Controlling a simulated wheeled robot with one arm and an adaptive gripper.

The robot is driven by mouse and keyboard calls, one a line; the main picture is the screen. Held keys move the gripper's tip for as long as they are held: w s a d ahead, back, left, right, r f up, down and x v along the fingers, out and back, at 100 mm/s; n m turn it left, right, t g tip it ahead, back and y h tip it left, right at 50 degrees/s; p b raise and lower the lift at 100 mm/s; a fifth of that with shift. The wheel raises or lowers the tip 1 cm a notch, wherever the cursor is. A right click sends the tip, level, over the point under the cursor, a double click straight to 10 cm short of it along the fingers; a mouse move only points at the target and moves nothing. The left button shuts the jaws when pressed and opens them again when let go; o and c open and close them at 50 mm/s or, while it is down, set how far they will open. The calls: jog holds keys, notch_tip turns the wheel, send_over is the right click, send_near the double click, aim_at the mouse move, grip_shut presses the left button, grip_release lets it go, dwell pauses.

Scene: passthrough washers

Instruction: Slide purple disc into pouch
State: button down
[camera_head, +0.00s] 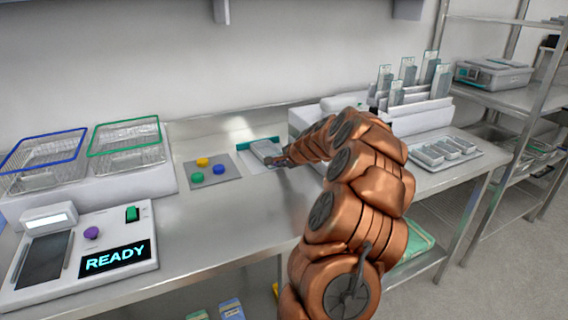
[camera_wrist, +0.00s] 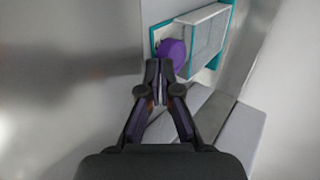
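In the wrist view a purple disc (camera_wrist: 172,53) lies on the teal-edged flap at the mouth of a pouch (camera_wrist: 219,50), close to the grey block-like part in it. My gripper (camera_wrist: 159,66) has its fingertips nearly together at the near edge of the disc, overlapping it in the picture. I see nothing clearly clamped between them; whether they touch the disc I cannot tell. In the head view my gripper (camera_head: 279,161) is beside the pouch (camera_head: 263,148) on the counter; the disc does not show there.
A grey mat (camera_head: 226,177) with yellow, green and blue discs is left of the pouch. Two wire baskets (camera_head: 125,140) stand further left, behind a machine (camera_head: 80,255) reading READY with a purple knob (camera_head: 91,233). A rack with upright pouches (camera_head: 410,90) and a tray (camera_head: 445,152) are right.

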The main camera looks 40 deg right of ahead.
jog(key=shift+w+d+p, duration=0.25)
jog(key=shift+w+d, duration=0.05)
jog(key=shift+w, duration=0.7)
jog(key=shift+w+d+p, duration=0.25)
jog(key=shift+w, duration=0.7)
jog(key=shift+p+v, duration=0.45)
jog(key=shift+v, duration=0.85)
jog(key=shift+s+a+r+p, duration=0.25)
jog(key=shift+s+r, duration=0.1)
jog(key=shift+s, duration=0.4)
jog(key=shift+s+a+r+p, duration=0.1)
jog(key=shift+s+r+p, duration=0.2)
jog(key=shift+s, duration=0.45)
